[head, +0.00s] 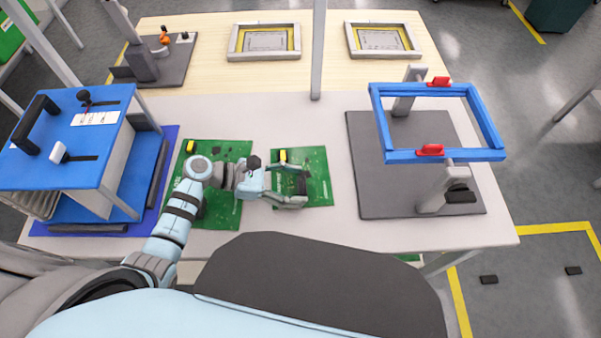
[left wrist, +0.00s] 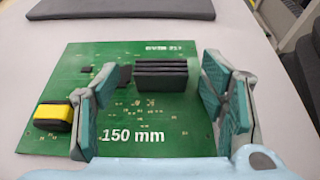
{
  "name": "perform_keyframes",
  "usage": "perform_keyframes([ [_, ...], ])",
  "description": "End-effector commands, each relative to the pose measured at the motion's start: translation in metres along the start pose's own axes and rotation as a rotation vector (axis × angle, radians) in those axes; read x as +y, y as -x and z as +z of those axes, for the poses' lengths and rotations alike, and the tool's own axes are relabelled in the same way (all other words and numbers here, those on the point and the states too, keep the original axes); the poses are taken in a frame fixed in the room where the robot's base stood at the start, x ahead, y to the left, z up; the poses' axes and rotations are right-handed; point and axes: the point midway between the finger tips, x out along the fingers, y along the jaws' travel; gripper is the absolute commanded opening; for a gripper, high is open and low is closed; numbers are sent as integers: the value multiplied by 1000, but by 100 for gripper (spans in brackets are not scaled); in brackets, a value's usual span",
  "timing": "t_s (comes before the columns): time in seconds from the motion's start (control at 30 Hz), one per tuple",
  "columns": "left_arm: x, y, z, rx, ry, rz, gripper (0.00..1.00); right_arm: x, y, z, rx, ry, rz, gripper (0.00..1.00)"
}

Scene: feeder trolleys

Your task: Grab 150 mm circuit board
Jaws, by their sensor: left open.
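The 150 mm circuit board (head: 318,160) is green and lies flat on the white table, right of a second green board. In the left wrist view the board (left wrist: 100,150) bears the print "150 mm". It carries a black finned block (left wrist: 160,76) and a yellow-black part (left wrist: 54,117). My left gripper (head: 303,186) is open over this board. In the left wrist view its fingers (left wrist: 158,92) stand apart on either side of the black block, with no clear contact. My right gripper is not in view.
The second green board (head: 222,212) lies partly under my left arm. A blue-topped fixture (head: 75,150) stands at the left. A blue frame (head: 440,156) on stands is raised over a grey mat (head: 370,180) at the right. Two framed trays (head: 265,55) (head: 384,53) and a post (head: 318,60) are behind.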

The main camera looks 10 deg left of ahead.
Motion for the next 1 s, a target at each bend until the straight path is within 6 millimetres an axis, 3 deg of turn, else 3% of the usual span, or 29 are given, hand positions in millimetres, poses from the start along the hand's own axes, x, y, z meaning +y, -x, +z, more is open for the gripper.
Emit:
perform_keyframes([
  [0.07,0,0,0,0,0,0,57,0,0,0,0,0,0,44],
  [0.4,0,1,0,0,1,1,3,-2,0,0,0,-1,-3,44],
  [0.77,0,5,9,-1,-1,2,3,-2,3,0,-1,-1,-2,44],
  [0.87,0,13,27,-1,-3,3,3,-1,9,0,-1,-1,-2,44],
  [1.0,1,32,75,-2,-8,3,3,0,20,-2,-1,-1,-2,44],
])
